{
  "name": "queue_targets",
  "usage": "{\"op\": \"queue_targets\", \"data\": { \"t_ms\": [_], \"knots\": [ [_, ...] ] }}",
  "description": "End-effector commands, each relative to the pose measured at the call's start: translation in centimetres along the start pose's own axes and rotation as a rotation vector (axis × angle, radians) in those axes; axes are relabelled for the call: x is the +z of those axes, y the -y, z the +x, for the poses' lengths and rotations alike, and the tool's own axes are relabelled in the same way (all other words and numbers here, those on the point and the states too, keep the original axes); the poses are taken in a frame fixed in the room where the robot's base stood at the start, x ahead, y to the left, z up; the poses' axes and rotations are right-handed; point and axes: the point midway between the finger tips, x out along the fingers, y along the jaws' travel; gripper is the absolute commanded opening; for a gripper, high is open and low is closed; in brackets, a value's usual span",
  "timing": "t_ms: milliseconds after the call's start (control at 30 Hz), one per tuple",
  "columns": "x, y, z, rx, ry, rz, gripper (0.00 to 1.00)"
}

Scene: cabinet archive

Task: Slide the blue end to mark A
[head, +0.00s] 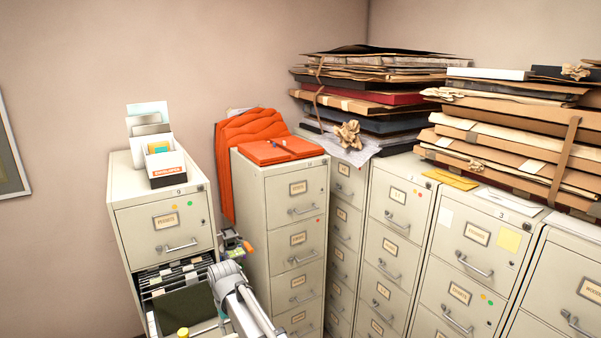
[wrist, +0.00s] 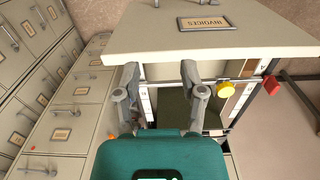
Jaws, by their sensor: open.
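My gripper (wrist: 158,78) is open in the wrist view, its two fingers apart near a thin rail (wrist: 238,79) at the edge of an open drawer. I see nothing held between them. A yellow knob (wrist: 226,90) and a red piece (wrist: 271,86) sit at the rail, right of the fingers. A yellow knob also shows in the head view (head: 183,332), by the open drawer (head: 176,274) with hanging files and a dark green panel (head: 185,309). My arm covers the drawer's right side. I cannot make out a blue end or a mark A in either view.
Closed cabinets (head: 292,210) stand close to the right of my arm. An orange folder (head: 277,150) and tall stacks of files (head: 375,95) lie on top of the cabinets.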

Motion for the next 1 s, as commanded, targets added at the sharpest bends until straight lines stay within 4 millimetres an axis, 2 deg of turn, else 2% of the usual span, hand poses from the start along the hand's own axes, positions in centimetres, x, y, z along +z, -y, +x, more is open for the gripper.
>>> {"op": "queue_targets", "data": {
  "t_ms": [267, 567, 800, 1000],
  "knots": [
    [1.7, -2.8, 1.9, 0.000, 0.000, 0.039, 0.53],
    [5.1, -7.8, 5.0, 0.000, 0.000, 0.115, 0.53],
    [10.6, -14.1, 9.4, 0.000, 0.000, 0.224, 0.53],
    [15.6, -18.7, 13.0, 0.001, 0.000, 0.318, 0.53]
  ]
}}
